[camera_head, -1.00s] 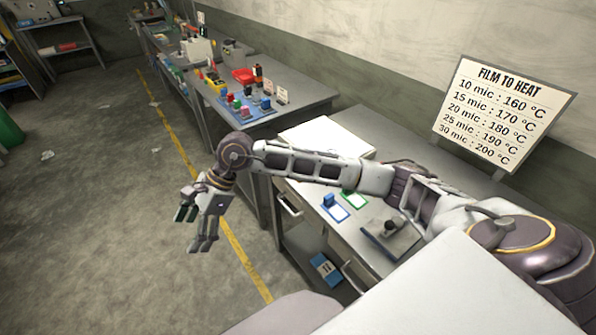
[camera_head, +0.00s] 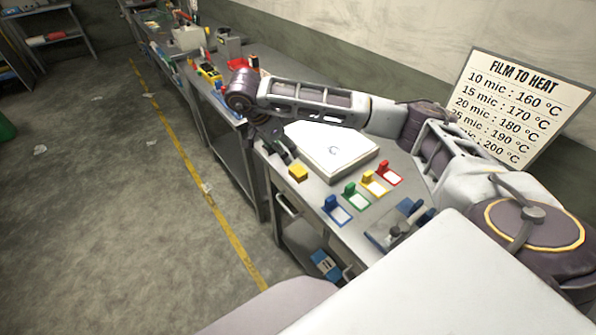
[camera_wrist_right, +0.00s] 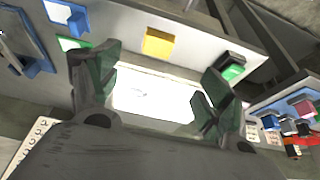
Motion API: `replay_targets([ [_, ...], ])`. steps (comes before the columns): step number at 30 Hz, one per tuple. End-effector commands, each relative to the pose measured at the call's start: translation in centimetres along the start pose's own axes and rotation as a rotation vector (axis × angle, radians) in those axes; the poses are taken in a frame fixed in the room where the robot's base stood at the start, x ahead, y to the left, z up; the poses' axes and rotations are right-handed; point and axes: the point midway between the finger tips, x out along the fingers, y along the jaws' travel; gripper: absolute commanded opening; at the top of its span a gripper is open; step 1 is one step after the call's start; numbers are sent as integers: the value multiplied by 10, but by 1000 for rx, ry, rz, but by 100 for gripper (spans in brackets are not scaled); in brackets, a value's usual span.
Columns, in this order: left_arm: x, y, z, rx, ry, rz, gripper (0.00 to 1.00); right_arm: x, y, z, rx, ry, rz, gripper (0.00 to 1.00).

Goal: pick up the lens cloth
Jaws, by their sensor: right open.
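I cannot tell for sure which item is the lens cloth. A small yellow block-like piece (camera_head: 298,173) lies at the bench's front edge, beside a white plate (camera_head: 345,167); it also shows in the right wrist view (camera_wrist_right: 158,42). My right gripper (camera_head: 283,150) hangs over the plate's left end, close to the yellow piece. In the right wrist view my right gripper (camera_wrist_right: 163,78) is open and empty, with the white plate beyond its green-padded fingers. A small faint mark lies on the plate. My left gripper is not in view.
Blue (camera_head: 336,209), green (camera_head: 355,195), yellow (camera_head: 375,183) and red (camera_head: 389,173) stands line the bench right of the plate. A grey-blue device (camera_head: 398,226) sits nearer. A heat sign (camera_head: 515,100) stands behind. Another bench with several items is at far left.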

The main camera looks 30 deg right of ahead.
Motion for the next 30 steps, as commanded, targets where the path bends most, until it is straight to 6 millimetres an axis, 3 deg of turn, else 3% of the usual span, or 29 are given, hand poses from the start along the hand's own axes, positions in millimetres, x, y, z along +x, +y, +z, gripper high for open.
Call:
replay_targets([
  [14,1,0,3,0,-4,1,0,2,0,-2,1,6,2,79],
  [30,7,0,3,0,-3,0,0,35,1,-2,0,6,5,79],
])
